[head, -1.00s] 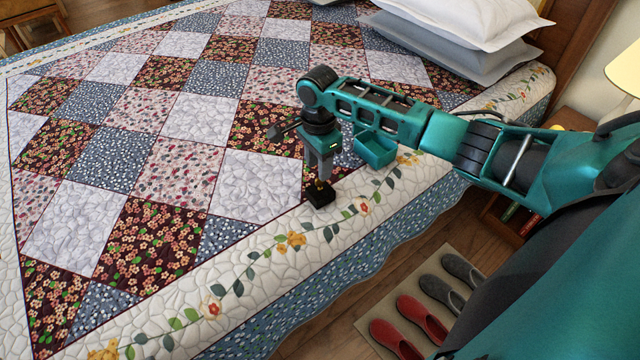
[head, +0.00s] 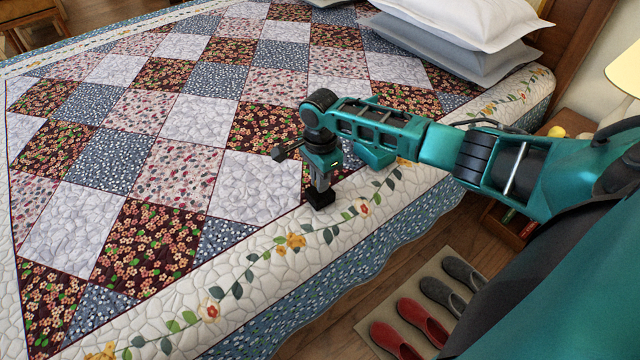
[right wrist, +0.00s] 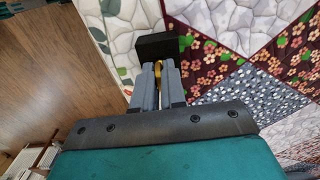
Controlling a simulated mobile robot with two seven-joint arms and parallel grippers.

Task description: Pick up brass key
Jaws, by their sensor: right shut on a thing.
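My right gripper (head: 320,184) points down over the near border of the quilted bed. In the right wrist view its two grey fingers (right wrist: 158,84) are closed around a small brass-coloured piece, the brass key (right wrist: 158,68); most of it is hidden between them. A small black block (head: 321,199) is right at the fingertips, and it also shows in the right wrist view (right wrist: 157,45) just beyond the brass piece. I cannot tell whether the block is joined to the key. My left gripper is out of view.
The patchwork quilt (head: 185,120) is flat and clear to the left. Pillows (head: 455,40) lie at the head of the bed. Red slippers (head: 410,328) and grey slippers (head: 450,285) sit on a mat on the floor. A nightstand with a lamp (head: 628,75) stands at the right.

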